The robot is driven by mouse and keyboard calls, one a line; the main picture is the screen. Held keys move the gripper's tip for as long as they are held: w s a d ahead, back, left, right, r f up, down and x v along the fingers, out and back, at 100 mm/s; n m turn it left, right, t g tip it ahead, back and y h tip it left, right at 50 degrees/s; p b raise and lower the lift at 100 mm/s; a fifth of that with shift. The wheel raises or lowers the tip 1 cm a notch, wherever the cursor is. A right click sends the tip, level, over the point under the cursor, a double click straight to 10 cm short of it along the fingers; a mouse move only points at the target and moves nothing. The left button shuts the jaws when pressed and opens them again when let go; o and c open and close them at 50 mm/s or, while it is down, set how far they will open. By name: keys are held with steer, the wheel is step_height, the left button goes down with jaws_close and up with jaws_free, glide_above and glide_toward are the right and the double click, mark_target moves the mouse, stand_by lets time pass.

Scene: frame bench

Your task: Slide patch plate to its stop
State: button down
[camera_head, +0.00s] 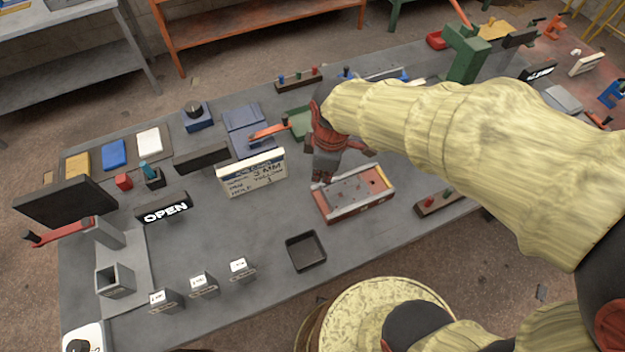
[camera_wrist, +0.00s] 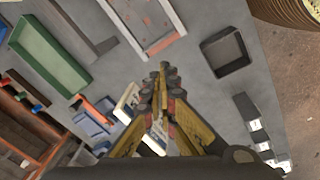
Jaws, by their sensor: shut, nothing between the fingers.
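A shallow red and white frame (camera_head: 357,206) lies in the middle of the bench. Its grey inner surface has small reddish marks and a yellow piece at the right end. I cannot make out the patch plate as a separate part from that grey surface. In the wrist view the frame (camera_wrist: 147,30) shows at the top, partly cut off. My gripper (camera_head: 322,177) is at the frame's back left corner in the head view; whether it touches is unclear. In the wrist view my gripper (camera_wrist: 163,72) has its fingertips together, empty, below the frame's near end.
A black square tray (camera_head: 306,251) stands front left of the frame. A white sign card (camera_head: 251,173) stands left of my gripper. A green tray (camera_head: 300,120) lies behind it, and a strip with coloured knobs (camera_head: 440,202) lies right. Bare bench lies between the sign and black tray.

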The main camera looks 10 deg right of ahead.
mark_target(333, 195)
steer(key=a+f+n, duration=0.1)
steer(key=f+n, duration=0.1)
steer(key=f, duration=0.3)
steer(key=a+f+n+g+p, duration=0.1)
steer(key=a+f+n, duration=0.1)
steer(key=f, duration=0.3)
steer(key=a+f+n+p, duration=0.1)
steer(key=a+f+n, duration=0.1)
steer(key=f, duration=0.3)
steer(key=shift+w+f+g, duration=0.15)
steer(key=shift+f+g, duration=0.05)
steer(key=shift+g, duration=0.1)
steer(key=d, duration=0.2)
steer(key=w+d, duration=0.1)
steer(key=shift+d+r, duration=0.2)
steer(key=shift+r, duration=0.1)
steer(key=shift+w+d, duration=0.15)
steer(key=shift+d, duration=0.1)
steer(key=d, duration=0.2)
steer(key=w+d, duration=0.1)
steer(key=d, duration=0.2)
steer(key=shift+w+d, duration=0.3)
steer(key=shift+d, duration=0.05)
steer(key=shift+a, duration=0.1)
